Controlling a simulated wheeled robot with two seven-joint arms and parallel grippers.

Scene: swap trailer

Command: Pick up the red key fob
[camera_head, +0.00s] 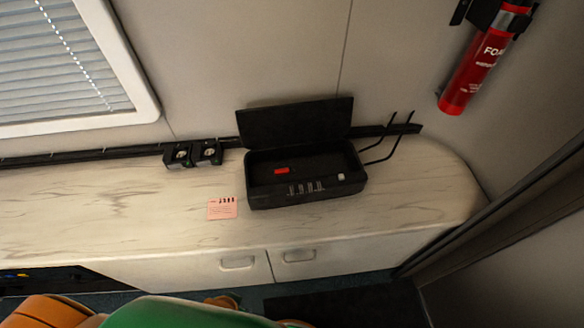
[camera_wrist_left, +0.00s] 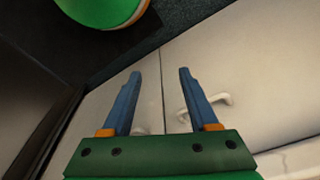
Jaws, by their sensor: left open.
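The red key fob (camera_head: 281,170) lies inside an open black lockbox (camera_head: 310,200) on the pale counter, towards the left of its interior. The lockbox lid (camera_head: 295,122) stands raised at the back. A small pale item (camera_head: 341,177) lies in the box at the right. My left gripper (camera_wrist_left: 157,75) shows in the left wrist view with its two blue fingers apart and nothing between them. It is in front of the white cabinet doors, away from the fob. My right gripper is not in view.
A pink note (camera_head: 222,208) lies on the counter left of the box. Black hooks (camera_head: 390,140) stand right of the box. A red fire extinguisher (camera_head: 478,65) hangs on the wall. The counter's left part is clear.

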